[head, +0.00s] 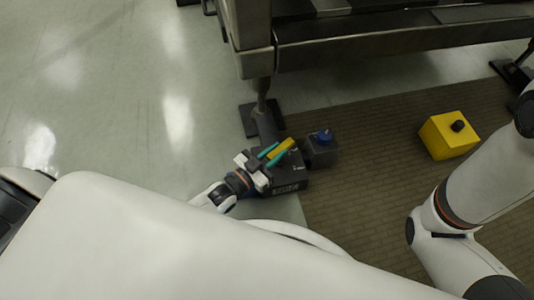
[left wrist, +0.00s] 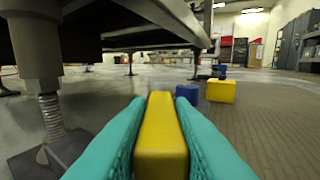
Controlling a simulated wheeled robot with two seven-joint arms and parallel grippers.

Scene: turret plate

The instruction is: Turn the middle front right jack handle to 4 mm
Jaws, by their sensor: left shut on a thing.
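The yellow jack handle (head: 285,146) sits on top of a dark jack unit (head: 290,180) near a leg of the big metal frame. My left gripper (head: 277,153) is shut on this handle, with one teal finger on each side. In the left wrist view the yellow handle (left wrist: 161,140) stands between the two teal fingers (left wrist: 162,130) and points away from the camera. Markings on the jack unit are too small to read. My right arm shows at the right of the head view, but its gripper is out of view.
A dark box with a blue knob (head: 323,137) stands just right of the jack. A yellow box with a black knob (head: 450,134) stands farther right on the brown mat (head: 370,190). The frame's leg and foot (head: 262,118) are close beyond the jack. Grey floor lies open at left.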

